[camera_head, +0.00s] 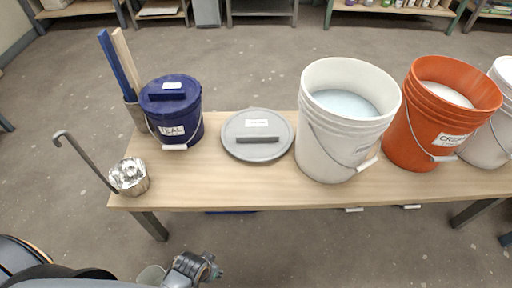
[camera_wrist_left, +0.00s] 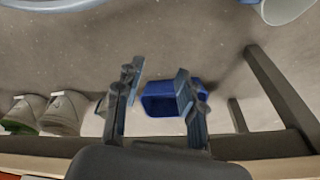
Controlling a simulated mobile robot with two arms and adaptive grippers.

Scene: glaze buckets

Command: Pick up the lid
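The round grey lid (camera_head: 257,125) lies flat on the wooden bench, between the lidded blue bucket and the open white bucket. It has a dark grey bar handle (camera_head: 258,140) and a small white label on top. The blue bucket marked TEAL (camera_head: 185,128) wears its own blue lid (camera_head: 170,97). My left gripper (camera_wrist_left: 157,82) is open and empty in the left wrist view, its two fingers apart. In the head view it is at the bottom edge (camera_head: 208,268), in front of the bench and apart from the lid. My right gripper does not show.
An open white bucket (camera_head: 318,148), an orange bucket (camera_head: 408,130) and another white bucket (camera_head: 488,140) stand to the right. A blue bin (camera_wrist_left: 158,100) sits on the floor.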

